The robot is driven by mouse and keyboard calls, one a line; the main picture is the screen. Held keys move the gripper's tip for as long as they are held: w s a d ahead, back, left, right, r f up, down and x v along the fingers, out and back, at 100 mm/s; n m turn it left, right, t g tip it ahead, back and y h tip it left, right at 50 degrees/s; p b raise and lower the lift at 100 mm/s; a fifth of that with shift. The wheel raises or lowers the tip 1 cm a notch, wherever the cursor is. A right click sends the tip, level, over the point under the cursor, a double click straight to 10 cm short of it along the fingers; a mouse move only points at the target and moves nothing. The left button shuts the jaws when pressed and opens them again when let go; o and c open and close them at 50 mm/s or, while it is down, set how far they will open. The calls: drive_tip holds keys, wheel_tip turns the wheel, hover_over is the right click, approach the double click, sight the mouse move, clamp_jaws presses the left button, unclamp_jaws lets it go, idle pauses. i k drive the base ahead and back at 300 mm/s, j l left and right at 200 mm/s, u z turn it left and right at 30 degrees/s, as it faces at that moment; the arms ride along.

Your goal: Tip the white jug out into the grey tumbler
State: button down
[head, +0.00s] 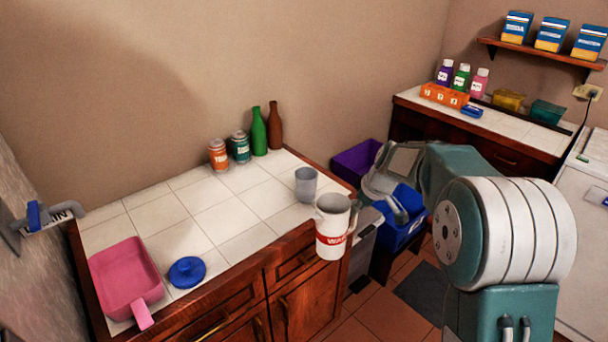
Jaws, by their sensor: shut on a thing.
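The white jug (331,217) has a red label band and a dark open top. It is held nearly upright beside the right front corner of the tiled counter, and its lower part overlaps the cabinet front in the picture. My gripper (362,206) comes in from the right and is shut on the jug; its fingertips are partly hidden behind the jug. The grey tumbler (306,184) stands upright on the counter near its right edge, just behind and left of the jug. I cannot see what is inside either one.
The tiled counter (215,208) is clear in its middle. A pink pan (124,276) and a blue lid (187,272) lie at the left front. Two cans (218,154), a green bottle (258,132) and a brown bottle (275,127) stand at the back. Bins (401,235) stand right of the counter.

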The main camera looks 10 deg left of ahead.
sight(306, 177)
drive_tip(key=i, duration=1)
